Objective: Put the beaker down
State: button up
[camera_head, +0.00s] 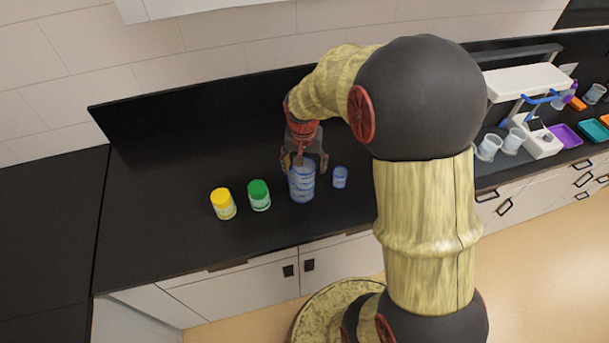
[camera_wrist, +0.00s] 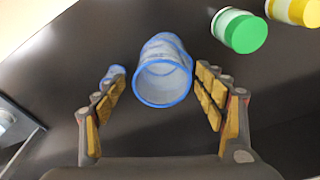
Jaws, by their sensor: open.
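The beaker (camera_head: 302,183) is a clear bluish vessel with a blue rim, standing upright on the black counter. In the wrist view the beaker (camera_wrist: 164,72) lies between the two fingers, with its open mouth toward the camera. My gripper (camera_head: 304,165) is open over the top of the beaker. In the wrist view my gripper (camera_wrist: 160,95) has a finger on each side, with a visible gap between the beaker and each finger. The beaker's base is partly hidden in the wrist view.
A smaller blue beaker (camera_head: 340,177) stands close on the right. A green-lidded jar (camera_head: 259,196) and a yellow-lidded jar (camera_head: 223,204) stand on the left. The black counter (camera_head: 160,180) is clear farther left. Cups and a white apparatus (camera_head: 527,82) stand at the right.

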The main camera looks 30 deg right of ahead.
jog(key=f, duration=0.3)
jog(key=w+f, duration=0.1)
jog(key=f, duration=0.1)
jog(key=shift+d+f, duration=0.1)
jog(key=shift+d, duration=0.2)
jog(key=c, duration=0.3)
jog(key=c, duration=0.8)
jog(key=shift+c, duration=0.5)
